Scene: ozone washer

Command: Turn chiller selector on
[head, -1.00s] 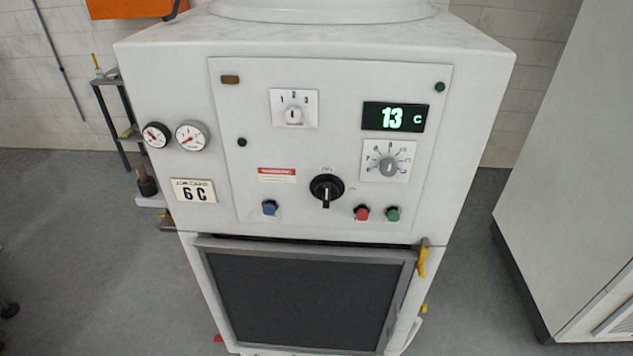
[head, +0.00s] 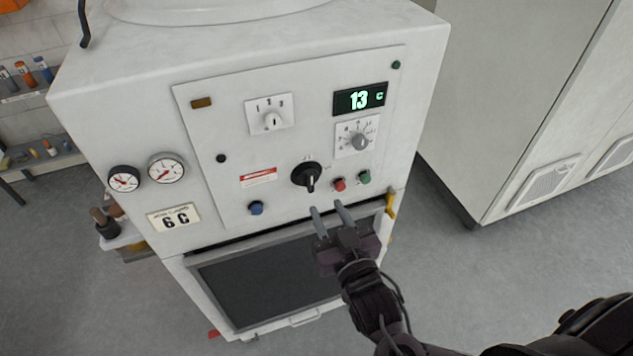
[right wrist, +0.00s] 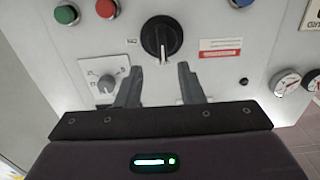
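A black rotary selector knob (head: 307,177) sits low in the middle of the white machine's control panel (head: 222,190). Its raised bar stands close to upright, with the pointer end down. The knob also shows in the right wrist view (right wrist: 161,36), just beyond the fingertips. My right gripper (head: 329,209) is open and empty, below and slightly right of the knob in the head view. In the right wrist view its two fingers (right wrist: 158,70) are apart, on either side of the knob's line, and do not visibly touch it. My left gripper is not in view.
Close by are a red button (head: 339,184), a green button (head: 364,177) and a blue button (head: 256,208). A grey dial (head: 358,142), a three-position switch (head: 271,120) and a 13 C display (head: 359,99) sit above. A grey cabinet (head: 510,90) stands right.

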